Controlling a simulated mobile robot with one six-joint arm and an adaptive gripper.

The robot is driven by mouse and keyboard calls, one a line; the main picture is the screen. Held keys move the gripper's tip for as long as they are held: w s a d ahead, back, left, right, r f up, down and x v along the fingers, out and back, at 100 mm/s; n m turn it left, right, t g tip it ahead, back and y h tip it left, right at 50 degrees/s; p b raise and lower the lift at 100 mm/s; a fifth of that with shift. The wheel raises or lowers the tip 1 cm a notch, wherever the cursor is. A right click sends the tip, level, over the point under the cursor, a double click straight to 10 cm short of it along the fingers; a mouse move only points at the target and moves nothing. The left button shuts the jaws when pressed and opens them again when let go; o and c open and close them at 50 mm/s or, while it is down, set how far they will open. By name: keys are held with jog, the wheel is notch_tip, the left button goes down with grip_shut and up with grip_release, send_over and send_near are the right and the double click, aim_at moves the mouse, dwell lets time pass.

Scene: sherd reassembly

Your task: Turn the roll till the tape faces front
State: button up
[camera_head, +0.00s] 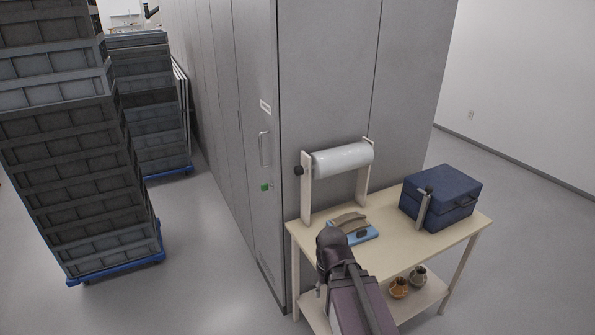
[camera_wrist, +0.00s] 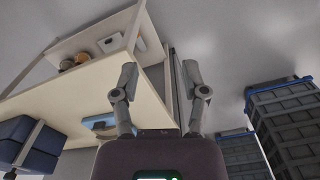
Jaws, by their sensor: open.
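A pale grey-white roll (camera_head: 342,160) lies level between two cream uprights of a stand on the table, against the grey cabinets. A black knob (camera_head: 298,170) sits at its left end. No tape stands out on the side of the roll facing the head camera. The roll is not discernible in the wrist view. My gripper (camera_wrist: 160,82) is open and empty, its two fingers spread apart. In the head view my arm reaches up at the table's front edge, below the roll and apart from it, and hides the fingers.
The cream table (camera_head: 430,240) also holds a blue tray (camera_head: 366,235) with a tan curved piece and a navy case (camera_head: 440,197) at right. Two small pots (camera_head: 399,288) stand on its lower shelf. Stacked grey crates (camera_head: 75,150) stand left, with open floor between.

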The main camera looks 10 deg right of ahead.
jog(key=o, duration=0.3)
jog(key=m+t+h+b, duration=0.65)
jog(key=m+h, duration=0.45)
jog(key=h, duration=0.6)
send_near(295, 170)
jog(key=a, duration=0.3)
jog(key=shift+s+a+g, duration=0.15)
jog(key=shift+s+g, duration=0.2)
jog(key=shift+s, duration=0.05)
jog(key=x, duration=1.3)
jog(key=shift+w+d, duration=0.1)
jog(key=shift+d, duration=0.3)
